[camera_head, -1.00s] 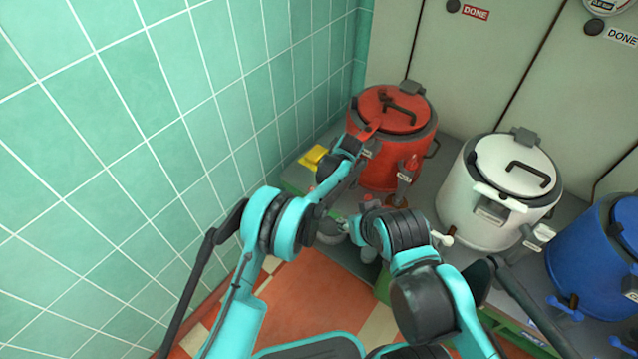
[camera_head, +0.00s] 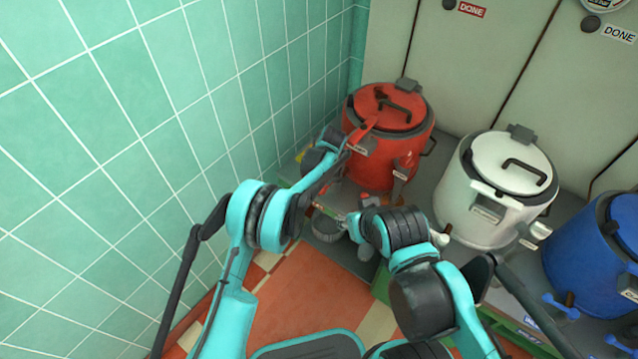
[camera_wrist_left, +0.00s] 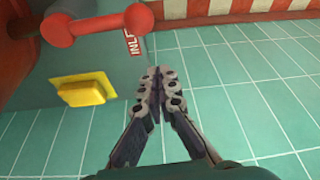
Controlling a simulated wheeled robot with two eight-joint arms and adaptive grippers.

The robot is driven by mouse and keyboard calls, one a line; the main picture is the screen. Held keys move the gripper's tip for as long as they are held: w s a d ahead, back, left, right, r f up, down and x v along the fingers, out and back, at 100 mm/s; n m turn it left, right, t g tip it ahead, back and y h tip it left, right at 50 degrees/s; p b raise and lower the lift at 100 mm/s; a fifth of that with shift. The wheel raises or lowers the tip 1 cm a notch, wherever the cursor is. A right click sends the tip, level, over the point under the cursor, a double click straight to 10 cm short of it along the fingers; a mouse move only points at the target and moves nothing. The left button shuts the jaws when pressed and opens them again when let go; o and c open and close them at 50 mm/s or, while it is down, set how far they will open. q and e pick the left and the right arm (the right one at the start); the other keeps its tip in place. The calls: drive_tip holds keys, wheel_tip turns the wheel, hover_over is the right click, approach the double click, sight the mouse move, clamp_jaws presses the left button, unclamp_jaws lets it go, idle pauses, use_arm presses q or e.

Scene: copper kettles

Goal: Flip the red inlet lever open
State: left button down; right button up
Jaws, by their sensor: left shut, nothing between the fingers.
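The red inlet lever (camera_wrist_left: 98,24), a bar with rounded ends, shows at the upper left of the left wrist view, beside a partly cut-off label (camera_wrist_left: 132,42). My left gripper (camera_wrist_left: 157,72) is shut and empty, apart from the lever in the picture, to its right and below. In the head view the red kettle (camera_head: 385,160) stands at the back left; my left wrist is in front of its left side. The left fingertips and the lever's base cannot be made out there. My right gripper (camera_head: 345,220) is low in front of the kettle; its fingers are unclear.
A yellow block (camera_wrist_left: 80,90) lies near the lever. The white kettle (camera_head: 490,200) and blue kettle (camera_head: 590,255) stand to the right. The green tiled wall (camera_head: 130,150) is close on the left of my left arm.

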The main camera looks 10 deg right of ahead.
use_arm(q)
drive_tip(key=p+v, duration=0.4)
drive_tip(key=v, duration=0.6)
drive_tip(key=shift+w+r, duration=0.1)
drive_tip(key=shift+w, duration=0.1)
drive_tip(key=s+a+r+m+h, duration=0.1)
drive_tip(key=s+a+r, duration=0.2)
drive_tip(key=a+r, duration=0.35)
drive_tip(key=s+a+r+m+t, duration=0.1)
drive_tip(key=s+a+r+m, duration=0.15)
drive_tip(key=a+r, duration=0.4)
drive_tip(key=s+a+r+m+h, duration=0.1)
drive_tip(key=s+a+r, duration=0.2)
drive_tip(key=a+r, duration=0.35)
drive_tip(key=s+a+m+t, duration=0.1)
drive_tip(key=s+a+m, duration=0.1)
drive_tip(key=s+a, duration=0.5)
drive_tip(key=s+a+f+m+t, duration=0.1)
drive_tip(key=s+a, duration=0.6)
drive_tip(key=s, duration=0.7)
drive_tip(key=shift+a+f+m+t+h, duration=0.2)
drive_tip(key=shift+m+t+h, duration=0.2)
drive_tip(key=shift+m+t, duration=0.35)
